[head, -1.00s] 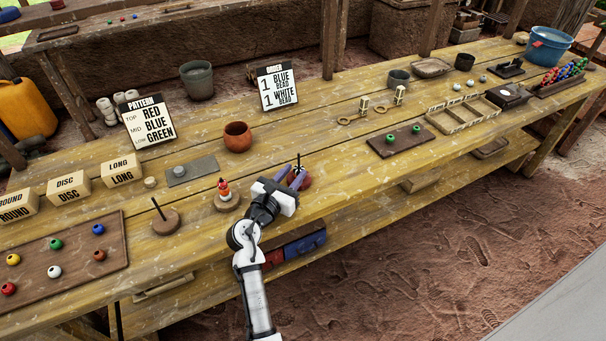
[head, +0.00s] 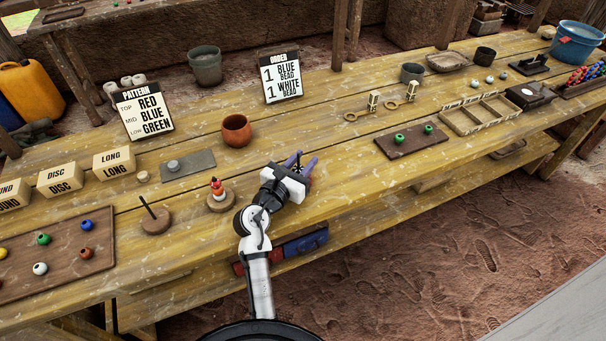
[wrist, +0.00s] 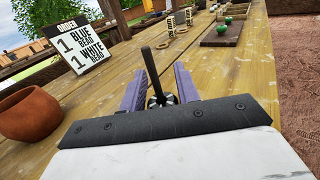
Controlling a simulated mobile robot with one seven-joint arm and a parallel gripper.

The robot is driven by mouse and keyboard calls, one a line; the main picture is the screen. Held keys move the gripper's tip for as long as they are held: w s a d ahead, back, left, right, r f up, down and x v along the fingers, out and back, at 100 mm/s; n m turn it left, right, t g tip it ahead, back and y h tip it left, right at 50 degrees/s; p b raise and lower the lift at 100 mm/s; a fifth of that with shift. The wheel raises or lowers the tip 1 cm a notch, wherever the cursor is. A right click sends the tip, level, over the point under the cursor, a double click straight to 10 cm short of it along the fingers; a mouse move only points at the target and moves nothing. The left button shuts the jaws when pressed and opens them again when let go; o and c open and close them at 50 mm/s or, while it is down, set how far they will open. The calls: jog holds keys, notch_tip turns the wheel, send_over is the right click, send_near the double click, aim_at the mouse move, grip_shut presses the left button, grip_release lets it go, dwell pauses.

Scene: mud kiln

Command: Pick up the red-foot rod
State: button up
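The red-foot rod shows in the wrist view as a thin dark upright rod (wrist: 151,70), leaning slightly left in the picture. Its foot is mostly hidden by my gripper. My gripper (wrist: 159,88) has two purple fingers standing apart, one on each side of the rod, with a visible gap to each. In the head view my gripper (head: 300,165) is low over the front part of the bench, pointing away from me, and covers most of the rod.
A clay pot (head: 236,130) and the order sign (head: 281,78) are behind. A dark board with green beads (head: 415,140) lies right.

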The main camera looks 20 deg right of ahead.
jog(key=shift+s+a+r, duration=0.1)
jog(key=shift+c, duration=0.9)
grip_shut()
